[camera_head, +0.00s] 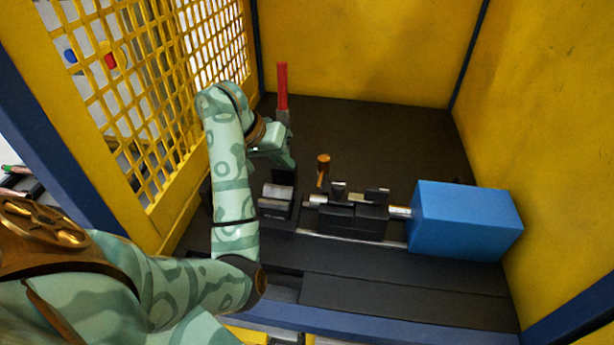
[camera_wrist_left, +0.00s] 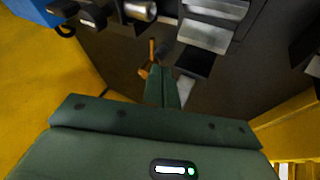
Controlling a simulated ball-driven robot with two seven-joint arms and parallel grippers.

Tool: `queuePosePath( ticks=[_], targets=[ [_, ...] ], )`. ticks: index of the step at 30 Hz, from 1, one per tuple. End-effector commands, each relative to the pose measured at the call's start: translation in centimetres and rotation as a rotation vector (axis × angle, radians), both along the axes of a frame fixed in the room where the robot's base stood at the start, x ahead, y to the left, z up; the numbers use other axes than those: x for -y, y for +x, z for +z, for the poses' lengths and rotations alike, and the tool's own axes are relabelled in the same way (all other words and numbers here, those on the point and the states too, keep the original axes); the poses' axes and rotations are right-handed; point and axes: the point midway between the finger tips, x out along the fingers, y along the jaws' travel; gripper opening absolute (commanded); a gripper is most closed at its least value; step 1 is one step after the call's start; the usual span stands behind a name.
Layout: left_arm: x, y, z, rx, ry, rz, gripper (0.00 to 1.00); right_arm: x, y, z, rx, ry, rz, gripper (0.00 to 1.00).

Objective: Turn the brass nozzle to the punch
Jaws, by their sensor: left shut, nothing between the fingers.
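The brass nozzle (camera_head: 323,171) stands up behind the left end of the black clamp blocks, with its wide end on top. In the left wrist view the nozzle (camera_wrist_left: 152,50) shows as a thin orange-brown shape just past my fingertips, partly hidden by them. My left gripper (camera_head: 289,163) points down, to the left of the nozzle. In the left wrist view its green fingers (camera_wrist_left: 163,68) are together with nothing between them. I cannot tell whether they touch the nozzle. I cannot tell for sure which part is the punch. My right gripper is not in view.
Black clamp blocks (camera_head: 354,217) hold a metal rod that runs to a blue box (camera_head: 465,221) on the right. A silver block (camera_head: 277,192) sits left of them. A red post (camera_head: 282,86) stands behind my gripper. Yellow walls and a yellow mesh (camera_head: 150,90) enclose the dark bed.

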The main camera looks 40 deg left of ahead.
Motion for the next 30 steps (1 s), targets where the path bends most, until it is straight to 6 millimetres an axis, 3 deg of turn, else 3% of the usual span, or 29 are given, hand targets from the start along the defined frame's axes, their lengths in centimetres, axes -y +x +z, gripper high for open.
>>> queuePosePath(
  ticks=[15,30],
  targets=[
    [2.2,4.0,-7.1,-0.002,-0.002,-0.002,0.0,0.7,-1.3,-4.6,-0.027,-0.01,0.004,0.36],
    [2.6,4.8,-8.0,0.001,0.0,-0.001,0.0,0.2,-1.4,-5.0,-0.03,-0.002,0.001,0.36]
  ],
)
